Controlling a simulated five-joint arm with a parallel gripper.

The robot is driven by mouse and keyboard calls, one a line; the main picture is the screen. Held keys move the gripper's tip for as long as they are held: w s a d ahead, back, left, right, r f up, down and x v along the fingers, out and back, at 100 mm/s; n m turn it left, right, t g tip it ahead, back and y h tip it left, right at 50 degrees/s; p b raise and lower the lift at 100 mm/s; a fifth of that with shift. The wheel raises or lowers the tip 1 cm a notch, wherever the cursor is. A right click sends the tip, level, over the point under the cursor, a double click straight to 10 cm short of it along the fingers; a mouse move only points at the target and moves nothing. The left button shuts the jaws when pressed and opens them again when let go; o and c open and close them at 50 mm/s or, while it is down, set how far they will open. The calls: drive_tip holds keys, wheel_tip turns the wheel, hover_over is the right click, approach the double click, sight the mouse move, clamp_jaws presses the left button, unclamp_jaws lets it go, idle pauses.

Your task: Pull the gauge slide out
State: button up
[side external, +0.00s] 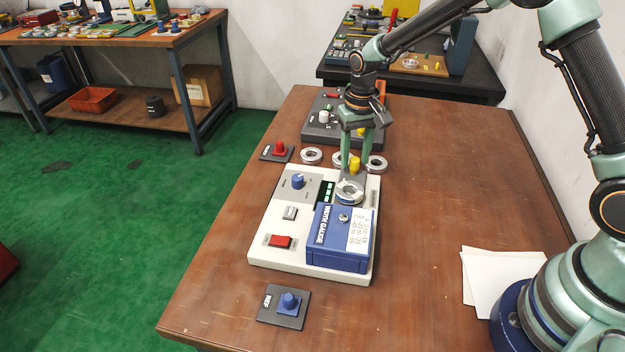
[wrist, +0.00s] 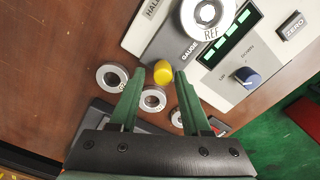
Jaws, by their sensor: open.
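The gauge slide (side external: 356,181) is a grey plate at the far end of the pale device, next to the blue width gauge housing (side external: 338,249). In the wrist view the slide (wrist: 181,46) reads "GAUGE". Its yellow knob (side external: 354,165) shows in both views, and in the wrist view the knob (wrist: 162,71) lies between my fingertips. A metal ring (side external: 349,192) rests at the slide beside the housing; in the wrist view this ring (wrist: 208,14) reads "REF". My gripper (side external: 356,158) is open around the knob; in the wrist view the gripper (wrist: 160,74) shows gaps on both sides. Finger contact cannot be told.
Several loose rings lie behind the device, including one at left (side external: 311,156) and one at right (side external: 376,164). A red-knobbed block (side external: 277,151) and a blue-knobbed REF block (side external: 284,305) stand nearby. A dark panel (side external: 318,128) lies behind. The table's right side is mostly clear.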

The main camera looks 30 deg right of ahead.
drive_tip(key=shift+r, duration=2.85)
drive_tip(key=s+d+r+n+t, duration=0.1)
drive_tip(key=s+d+r+t, duration=0.1)
drive_tip(key=s+r, duration=0.65)
drive_tip(key=s+d+r+n+t, duration=0.1)
drive_tip(key=s+r, duration=0.4)
drive_tip(key=s, duration=0.5)
drive_tip(key=n+t, duration=0.1)
drive_tip(key=t, duration=0.1)
drive_tip(key=shift+t, duration=0.3)
